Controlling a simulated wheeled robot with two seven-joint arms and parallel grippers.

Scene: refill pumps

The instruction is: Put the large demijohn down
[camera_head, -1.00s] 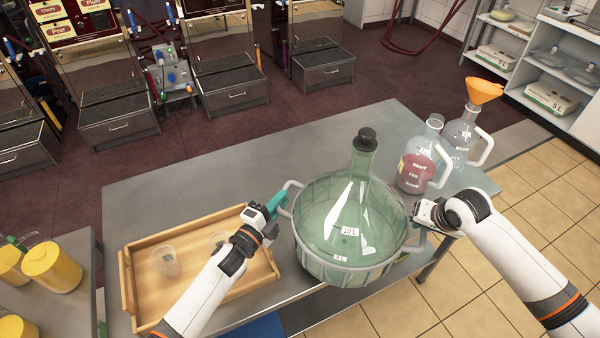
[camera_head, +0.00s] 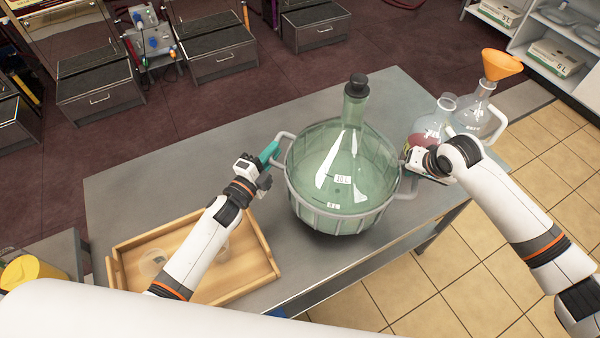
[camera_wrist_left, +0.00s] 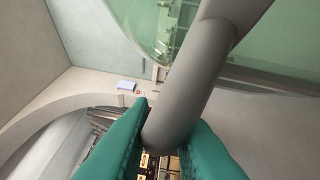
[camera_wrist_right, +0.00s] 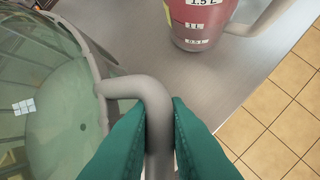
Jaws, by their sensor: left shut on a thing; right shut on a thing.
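The large demijohn (camera_head: 343,165) is green glass with a black stopper and sits upright in a grey basket (camera_head: 335,222) with two side handles. It is over the steel table (camera_head: 150,190); I cannot tell whether its base touches the top. My left gripper (camera_head: 272,152) is shut on the basket's left handle (camera_head: 284,136), which also shows between the teal fingers in the left wrist view (camera_wrist_left: 190,85). My right gripper (camera_head: 408,165) is shut on the right handle, seen between the fingers in the right wrist view (camera_wrist_right: 155,100).
A jug of red liquid (camera_wrist_right: 203,22) and a clear jug with an orange funnel (camera_head: 501,65) stand at the table's right, close to my right arm. A wooden tray (camera_head: 262,268) with clear cups lies at the front left. The table's back left is clear.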

